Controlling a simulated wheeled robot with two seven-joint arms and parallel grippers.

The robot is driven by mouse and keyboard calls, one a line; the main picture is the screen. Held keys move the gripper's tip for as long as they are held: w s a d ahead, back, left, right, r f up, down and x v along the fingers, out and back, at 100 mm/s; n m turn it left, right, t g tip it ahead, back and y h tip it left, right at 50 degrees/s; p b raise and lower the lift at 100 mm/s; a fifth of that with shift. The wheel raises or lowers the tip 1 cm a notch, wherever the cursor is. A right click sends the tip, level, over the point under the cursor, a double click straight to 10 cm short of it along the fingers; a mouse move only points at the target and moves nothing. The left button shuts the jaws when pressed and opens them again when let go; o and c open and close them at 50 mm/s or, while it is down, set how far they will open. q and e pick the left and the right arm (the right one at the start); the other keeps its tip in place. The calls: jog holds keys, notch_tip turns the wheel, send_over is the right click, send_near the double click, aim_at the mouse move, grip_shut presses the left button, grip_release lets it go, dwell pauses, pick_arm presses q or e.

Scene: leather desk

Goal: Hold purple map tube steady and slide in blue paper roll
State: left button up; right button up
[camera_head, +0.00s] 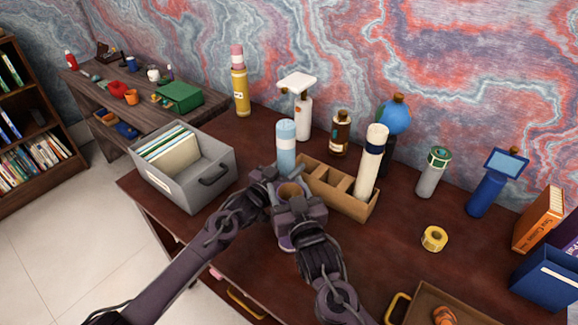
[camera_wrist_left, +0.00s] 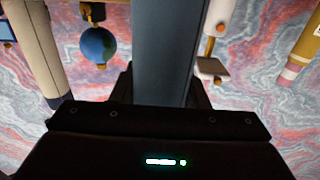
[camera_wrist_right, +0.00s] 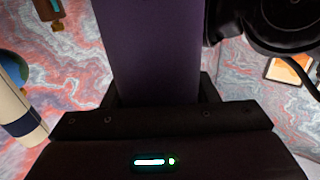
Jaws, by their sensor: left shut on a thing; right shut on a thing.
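The light blue paper roll (camera_head: 286,142) stands upright in the head view. My left gripper (camera_head: 270,176) is shut on its lower part, and the roll fills the middle of the left wrist view (camera_wrist_left: 168,50). The purple map tube (camera_head: 287,243) is upright, its round open top showing a brown inside. My right gripper (camera_head: 294,207) is shut on it below the rim, and the tube fills the middle of the right wrist view (camera_wrist_right: 150,50). The roll's lower end is close behind the tube's mouth in the head view; the gripper partly hides it, and I cannot tell its exact height.
A wooden divided box (camera_head: 340,192) holding a cream roll (camera_head: 371,160) stands just right of the grippers. A grey file bin (camera_head: 190,185) is at left. Bottles and a yellow tube (camera_head: 240,90) stand behind. Yellow tape (camera_head: 434,239) lies at right, with bare desk around it.

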pick_arm(q)
jog(key=shift+a+r, duration=0.1)
jog(key=shift+r, duration=0.05)
jog(key=o, duration=1.1)
jog(key=shift+f, duration=0.2)
